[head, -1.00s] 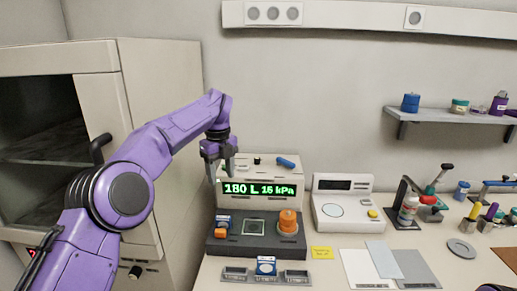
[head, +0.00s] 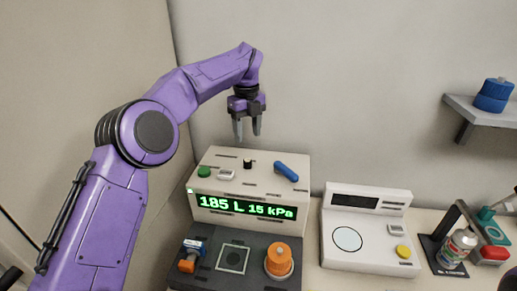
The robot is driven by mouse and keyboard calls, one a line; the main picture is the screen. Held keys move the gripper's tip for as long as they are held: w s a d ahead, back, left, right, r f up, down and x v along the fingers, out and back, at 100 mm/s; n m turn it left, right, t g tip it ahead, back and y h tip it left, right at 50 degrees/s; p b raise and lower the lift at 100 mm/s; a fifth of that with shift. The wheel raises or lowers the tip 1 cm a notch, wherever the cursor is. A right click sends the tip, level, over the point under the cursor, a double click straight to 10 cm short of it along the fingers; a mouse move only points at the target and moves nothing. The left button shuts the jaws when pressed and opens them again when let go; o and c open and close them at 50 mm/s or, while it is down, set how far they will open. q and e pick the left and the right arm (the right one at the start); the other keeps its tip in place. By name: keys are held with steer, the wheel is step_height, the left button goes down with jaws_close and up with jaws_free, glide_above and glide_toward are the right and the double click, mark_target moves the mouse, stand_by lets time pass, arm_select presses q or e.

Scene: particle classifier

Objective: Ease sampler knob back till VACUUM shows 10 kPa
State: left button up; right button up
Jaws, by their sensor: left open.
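The sampler (head: 250,170) is a white box with a green-lit display (head: 246,207) reading 185 L and 15 kPa.
A dark base (head: 210,268) in front carries an orange knob-like part (head: 278,258) and a blue-and-white piece (head: 192,247). A white instrument (head: 368,230) stands to the right. A stand with bottles (head: 457,247) is farther right, below a wall shelf (head: 470,108).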

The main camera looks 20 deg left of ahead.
mark_target(247, 160)
arm_select(q)
steer(key=f, duration=0.1)
steer(key=s+f, duration=0.1)
steer(key=shift+a+f, duration=0.15)
steer(key=shift+f, duration=0.25)
steer(key=f, duration=0.4)
steer(key=f+p, duration=0.1)
steer(key=f, duration=0.1)
steer(key=shift+w+f, duration=0.25)
steer(key=shift+w, duration=0.15)
steer(key=shift+s+f, duration=0.2)
steer(key=shift+f, duration=0.1)
